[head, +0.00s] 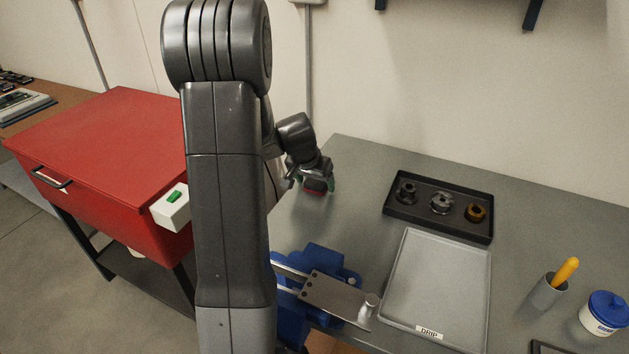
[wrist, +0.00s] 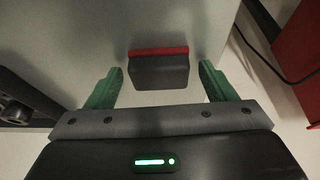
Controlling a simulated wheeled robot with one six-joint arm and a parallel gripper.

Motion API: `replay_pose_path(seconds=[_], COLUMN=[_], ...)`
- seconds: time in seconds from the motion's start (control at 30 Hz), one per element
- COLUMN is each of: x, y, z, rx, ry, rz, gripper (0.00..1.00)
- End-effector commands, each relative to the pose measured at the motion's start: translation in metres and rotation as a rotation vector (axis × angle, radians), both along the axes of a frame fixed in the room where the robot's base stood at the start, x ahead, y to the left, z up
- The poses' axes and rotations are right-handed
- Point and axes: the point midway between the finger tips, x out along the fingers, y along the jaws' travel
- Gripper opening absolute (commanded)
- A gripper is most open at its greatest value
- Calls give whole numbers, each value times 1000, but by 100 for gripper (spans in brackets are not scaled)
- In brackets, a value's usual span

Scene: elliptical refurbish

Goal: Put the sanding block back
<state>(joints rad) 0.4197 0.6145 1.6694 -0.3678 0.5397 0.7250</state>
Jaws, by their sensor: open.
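The sanding block (wrist: 159,72) is a dark block with a red strip along one long side. In the wrist view it lies on the grey table top, between and just beyond my green fingertips. My gripper (wrist: 160,82) is open, with a clear gap on both sides of the block. In the head view my gripper (head: 315,186) is low over the back left of the grey table (head: 345,165).
A black tray (head: 392,214) with three round parts and a grey drip tray (head: 432,285) lie to the right. A blue vise (head: 325,262) with a metal plate is in front. A red cabinet (head: 100,140) stands left. A cup (head: 549,292) and a blue-lidded jar (head: 604,314) are far right.

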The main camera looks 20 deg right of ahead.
Motion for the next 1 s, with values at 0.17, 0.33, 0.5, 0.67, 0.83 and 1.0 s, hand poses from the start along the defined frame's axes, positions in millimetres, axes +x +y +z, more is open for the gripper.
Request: replay_pose_path(seconds=[0.17, 0.33, 0.5, 0.67, 0.83, 1.0], x=[0, -5, -13, -20, -25, -27], y=[0, 8, 19, 28, 34, 37], z=[6, 27, 60, 87, 106, 114], rx=[0, -2, -2, -1, -1, 0], ry=[0, -4, -5, -4, -2, -1], rz=[0, 2, 2, 0, 0, 1], gripper=[77, 77, 77, 77, 77, 77])
